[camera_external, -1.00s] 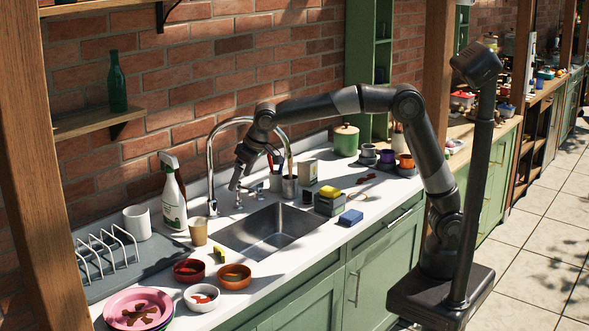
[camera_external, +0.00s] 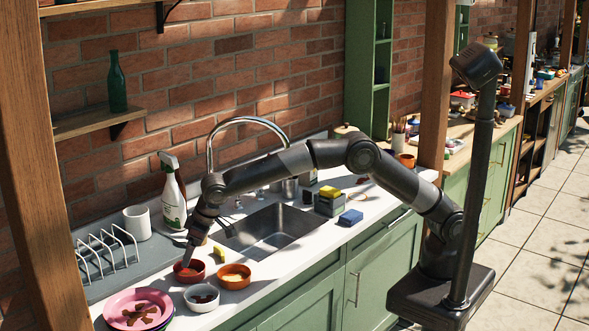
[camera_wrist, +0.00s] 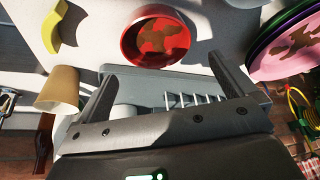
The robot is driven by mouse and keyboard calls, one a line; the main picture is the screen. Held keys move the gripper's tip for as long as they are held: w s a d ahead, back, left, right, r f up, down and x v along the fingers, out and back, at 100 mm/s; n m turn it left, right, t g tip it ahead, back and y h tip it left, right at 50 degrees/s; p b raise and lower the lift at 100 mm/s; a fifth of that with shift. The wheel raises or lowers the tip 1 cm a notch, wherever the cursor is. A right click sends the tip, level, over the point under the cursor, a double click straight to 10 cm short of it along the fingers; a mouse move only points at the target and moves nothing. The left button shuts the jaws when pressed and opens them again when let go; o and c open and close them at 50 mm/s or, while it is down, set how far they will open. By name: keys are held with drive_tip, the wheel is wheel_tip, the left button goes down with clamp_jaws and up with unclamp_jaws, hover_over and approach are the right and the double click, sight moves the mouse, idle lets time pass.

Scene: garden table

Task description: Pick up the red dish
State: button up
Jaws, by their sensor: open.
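The red dish (camera_external: 194,277) is a small round bowl on the white counter, left of the sink. In the wrist view the red dish (camera_wrist: 130,42) shows brown stains inside and lies just beyond the fingertips. My gripper (camera_external: 187,262) is tilted down at the dish's left side, with its tip overlapping the dish in the external view; I cannot tell whether they touch. In the wrist view my gripper (camera_wrist: 162,72) has its two fingers spread wide apart, with nothing between them.
A pink plate (camera_external: 122,298) tops a stack at front left. A beige cup (camera_wrist: 60,88), yellow piece (camera_wrist: 54,30), drying rack (camera_external: 102,252) and spray bottle (camera_external: 172,205) are also near.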

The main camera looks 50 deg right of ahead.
sight(186, 274)
drive_tip(key=x, duration=0.6)
drive_tip(key=shift+s+d+f, duration=0.1)
drive_tip(key=shift+s+d, duration=0.05)
drive_tip(key=shift+d, duration=0.2)
drive_tip(key=shift+c, duration=0.2)
drive_tip(key=c, duration=0.8)
